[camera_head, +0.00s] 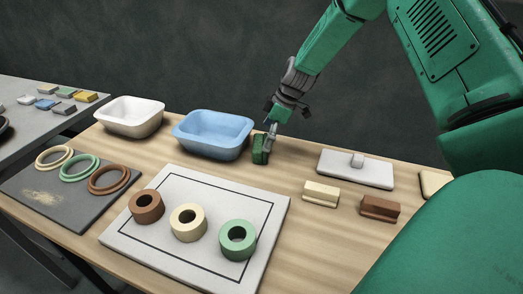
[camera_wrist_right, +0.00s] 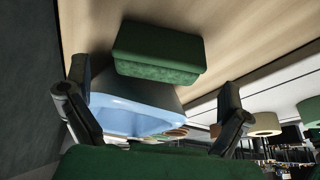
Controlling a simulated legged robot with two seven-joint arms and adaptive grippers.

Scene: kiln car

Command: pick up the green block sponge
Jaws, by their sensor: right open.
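The green block sponge (camera_head: 260,149) sits on the wooden table, just right of the blue basin. In the right wrist view the sponge (camera_wrist_right: 158,53) lies ahead, in line with the gap between the fingers. My right gripper (camera_head: 271,135) is open, pointing down at the sponge and partly overlapping it in the head view. In the right wrist view the gripper's two dark fingers (camera_wrist_right: 155,95) are spread wider than the sponge, with nothing gripped. I cannot tell whether the fingertips reach past its near face. My left gripper is not in view.
A blue basin (camera_head: 213,152) stands close left of the sponge, with a white basin (camera_head: 129,131) beyond. A white board (camera_head: 264,244) with three thick rings lies in front. A grey trowel-like plate (camera_head: 357,180) and two small blocks lie to the right.

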